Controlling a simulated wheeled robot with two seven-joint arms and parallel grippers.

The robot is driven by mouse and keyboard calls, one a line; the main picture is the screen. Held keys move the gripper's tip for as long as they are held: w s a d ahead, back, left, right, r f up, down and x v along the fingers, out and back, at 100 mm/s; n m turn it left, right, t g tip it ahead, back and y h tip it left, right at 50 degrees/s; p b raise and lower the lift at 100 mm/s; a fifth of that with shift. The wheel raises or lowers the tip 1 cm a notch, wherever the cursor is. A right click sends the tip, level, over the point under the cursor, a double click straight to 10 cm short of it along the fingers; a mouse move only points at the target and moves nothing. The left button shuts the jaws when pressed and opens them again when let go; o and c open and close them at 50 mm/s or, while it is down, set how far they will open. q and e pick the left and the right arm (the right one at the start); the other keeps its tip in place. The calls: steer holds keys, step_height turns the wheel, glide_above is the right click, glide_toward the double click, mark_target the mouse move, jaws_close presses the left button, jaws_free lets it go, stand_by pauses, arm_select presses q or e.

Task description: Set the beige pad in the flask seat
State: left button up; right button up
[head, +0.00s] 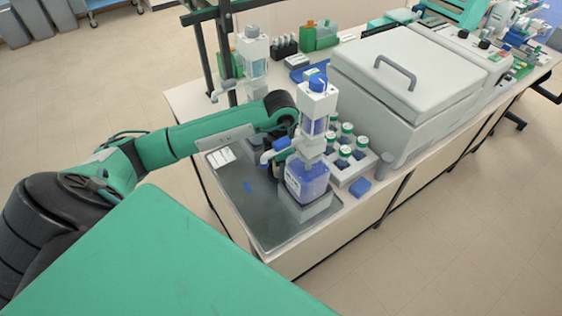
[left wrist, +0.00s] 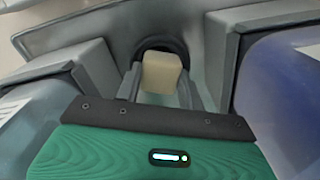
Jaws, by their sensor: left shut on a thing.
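The beige pad (left wrist: 161,72) is a small pale block in the left wrist view. My left gripper (left wrist: 160,86) is shut on it, with a finger at each side. A dark round ring or opening (left wrist: 160,46) lies just behind the pad; I cannot tell whether the pad touches it or whether it is the flask seat. In the head view my left arm reaches in behind the blue dispenser bottle (head: 307,182), which hides the fingertips and the pad. My right gripper is not in view.
A grey tray (head: 240,190) lies under the dispenser. A rack of green-capped bottles (head: 352,165) and a small blue block (head: 359,187) are to its right. A large lidded grey machine (head: 410,75) stands behind. Bottle-like bodies flank the gripper closely in the wrist view.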

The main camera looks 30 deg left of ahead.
arm_select(q)
steer(key=o, duration=1)
